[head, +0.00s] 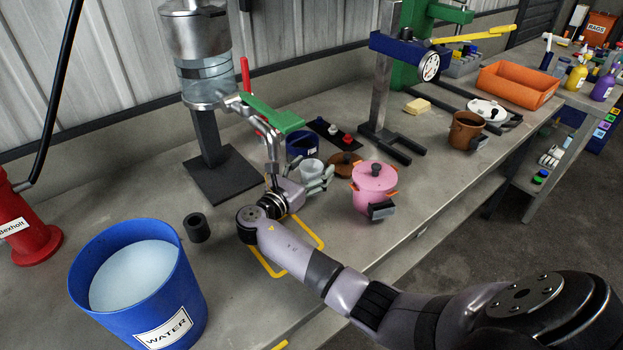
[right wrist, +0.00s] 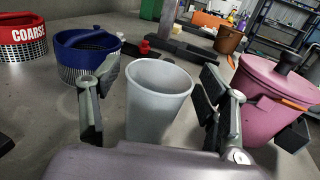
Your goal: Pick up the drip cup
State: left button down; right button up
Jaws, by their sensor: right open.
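A pale grey-white cup (right wrist: 158,100), which looks like the drip cup, stands upright on the bench. In the head view it (head: 312,167) is partly hidden by my right gripper (head: 318,182). In the right wrist view my right gripper (right wrist: 155,112) is open, with one finger on each side of the cup. Gaps show between the fingers and the cup wall, and the cup's base is hidden by the gripper body. My left gripper is not in view.
A pink lidded pot (head: 375,185) stands close right of the gripper. A blue strainer (right wrist: 85,55) and a red "COARSE" strainer (right wrist: 22,42) are to the left. A blue water bucket (head: 187,285) stands at front left.

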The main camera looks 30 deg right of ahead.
jog(key=c, duration=1)
